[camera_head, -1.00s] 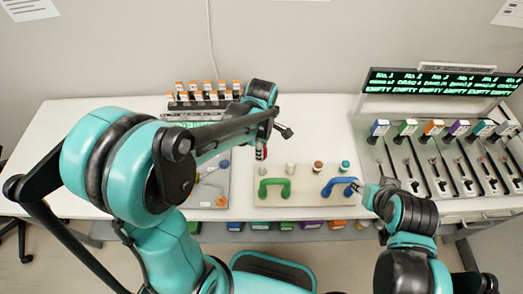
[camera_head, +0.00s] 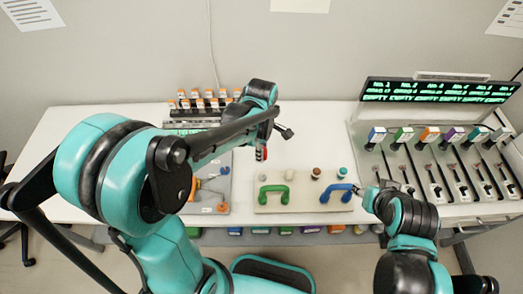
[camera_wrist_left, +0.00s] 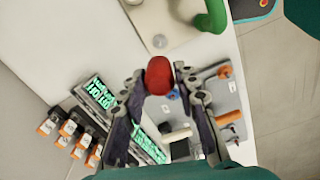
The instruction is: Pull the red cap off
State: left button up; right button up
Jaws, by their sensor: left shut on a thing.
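The red cap (camera_head: 261,154) is between the fingertips of my left gripper (camera_wrist_left: 161,88), which are shut on it. It also shows as a rounded red end in the left wrist view (camera_wrist_left: 159,75). In the head view it hangs above the left end of a pale board (camera_head: 300,202) with a green handle (camera_head: 274,192), a blue handle (camera_head: 335,190) and a row of small upright pieces. A pale piece (camera_head: 262,177) stands below the cap, visibly apart from it. My right gripper (camera_head: 360,190) is at the blue handle's right end; its finger state is unclear.
A rack of orange-topped bottles (camera_head: 208,98) stands behind my left arm. A grey tray (camera_head: 215,208) with tools lies left of the board. A device with coloured blocks and a green display (camera_head: 438,90) fills the right. The bench is clear behind the board.

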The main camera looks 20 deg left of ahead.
pick_arm(q)
jog(key=shift+r, duration=0.25)
notch_tip(320, 180, up, 3)
jog(key=p, duration=0.2)
jog(key=shift+p, duration=0.35)
